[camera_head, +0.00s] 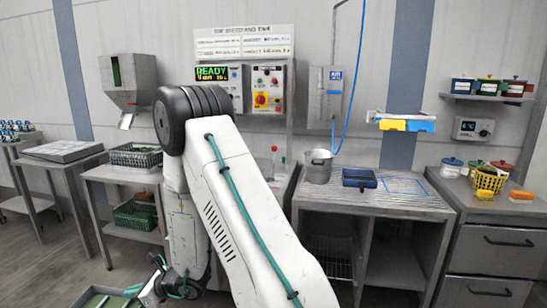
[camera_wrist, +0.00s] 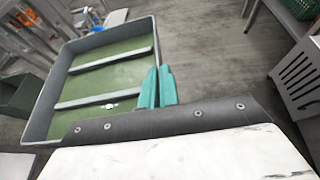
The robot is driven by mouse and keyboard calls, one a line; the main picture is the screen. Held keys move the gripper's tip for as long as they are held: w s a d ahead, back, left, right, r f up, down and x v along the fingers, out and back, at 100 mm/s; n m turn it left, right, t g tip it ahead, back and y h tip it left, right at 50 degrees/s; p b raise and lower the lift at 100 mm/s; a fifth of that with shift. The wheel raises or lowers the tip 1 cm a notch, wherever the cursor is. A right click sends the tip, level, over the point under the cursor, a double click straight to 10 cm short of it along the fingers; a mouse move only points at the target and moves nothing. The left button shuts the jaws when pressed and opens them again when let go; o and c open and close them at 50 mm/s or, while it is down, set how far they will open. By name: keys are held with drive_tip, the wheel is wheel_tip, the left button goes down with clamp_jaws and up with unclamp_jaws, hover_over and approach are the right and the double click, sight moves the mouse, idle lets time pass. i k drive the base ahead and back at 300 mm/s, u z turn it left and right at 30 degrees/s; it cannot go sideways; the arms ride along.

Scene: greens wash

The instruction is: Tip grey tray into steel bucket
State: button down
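The steel bucket (camera_head: 318,170) stands upright on the slatted bench, right of my arm in the head view. A flat, shallow grey tray (camera_head: 62,150) lies on the far-left table. A deeper grey-walled tray with a green floor shows low at the bottom left (camera_head: 98,301) and large in the wrist view (camera_wrist: 40,110), with pale strips across it. I cannot tell which the task means. My gripper (camera_head: 163,285) hangs low beside the green-floored one. Its teal fingers (camera_wrist: 158,87) are close together by that tray's right wall; I see nothing held between them.
A dark blue tray (camera_head: 359,178) sits right of the bucket on the bench. A dark basket (camera_head: 136,155) stands on the left table, with a green basket (camera_head: 135,216) below. A yellow basket (camera_head: 489,180) and pots stand at right. Grey floor (camera_wrist: 215,65) is open beside the gripper.

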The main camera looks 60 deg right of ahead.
sight(318, 168)
drive_tip(key=u, duration=1)
drive_tip(key=k, duration=1.95)
drive_tip(key=z, duration=1.55)
drive_tip(key=i, duration=1.7)
drive_tip(key=z, duration=0.05)
